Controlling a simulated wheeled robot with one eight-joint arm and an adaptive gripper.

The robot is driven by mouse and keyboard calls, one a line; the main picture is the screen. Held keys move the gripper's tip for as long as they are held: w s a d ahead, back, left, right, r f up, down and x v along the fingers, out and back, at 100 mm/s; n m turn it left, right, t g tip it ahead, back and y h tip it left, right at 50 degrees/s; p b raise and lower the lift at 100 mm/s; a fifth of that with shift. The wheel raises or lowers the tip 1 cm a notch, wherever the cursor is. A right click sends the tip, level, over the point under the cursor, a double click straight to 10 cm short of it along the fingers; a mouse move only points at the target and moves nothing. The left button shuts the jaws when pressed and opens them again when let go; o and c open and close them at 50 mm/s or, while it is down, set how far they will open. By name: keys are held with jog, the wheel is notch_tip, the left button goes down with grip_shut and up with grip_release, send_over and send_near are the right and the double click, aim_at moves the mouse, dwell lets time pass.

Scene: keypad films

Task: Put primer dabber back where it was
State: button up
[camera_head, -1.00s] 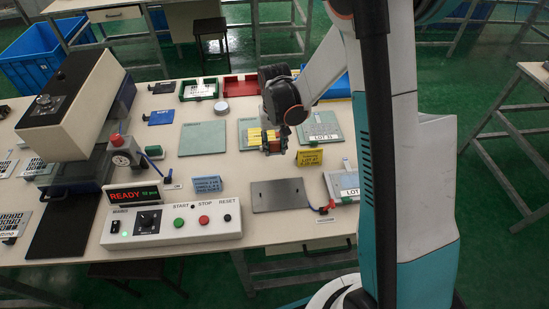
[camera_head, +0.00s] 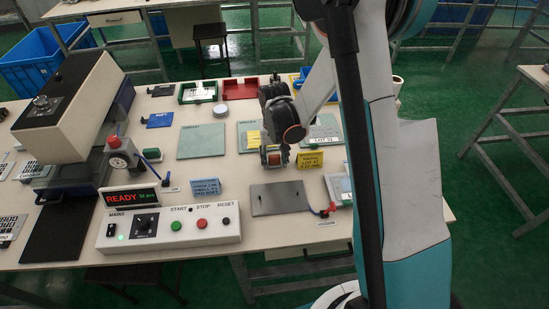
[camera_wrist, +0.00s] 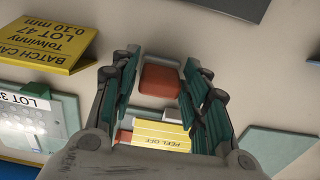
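The primer dabber appears to be the red-brown block (camera_wrist: 160,80) between my fingers in the wrist view. Its red part (camera_head: 274,159) also shows low between the fingertips in the head view. My gripper (camera_wrist: 160,68) points down at the table, its finger pads close against both sides of the block. My gripper (camera_head: 274,155) is at the near edge of a green plate with yellow films (camera_wrist: 162,136) marked PEEL OFF. The underside of the dabber and any contact with the table cannot be made out.
A yellow batch card (camera_head: 310,160) stands close right of my gripper, a blue card (camera_head: 205,187) to the left. A grey metal plate (camera_head: 280,198) lies in front. The LOT 31 plate (camera_head: 325,130) is at right, a bare green plate (camera_head: 202,141) at left.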

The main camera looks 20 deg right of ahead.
aim_at(274, 157)
dwell(0.3)
jog(key=s+r+n+t+p, duration=0.15)
jog(key=s+r, duration=0.25)
jog(key=r, duration=0.9)
jog(key=s+r+m+t+p, duration=0.1)
jog(key=s+r+t+p, duration=0.2)
jog(key=r, duration=1)
jog(key=s+r+n+t, duration=0.1)
jog(key=s+r, duration=0.1)
jog(key=s, duration=0.5)
jog(key=s+r+t, duration=0.1)
jog(key=s+r, duration=0.1)
jog(key=s, duration=0.5)
jog(key=shift+r+n+t, duration=0.35)
jog(key=shift+s, duration=0.1)
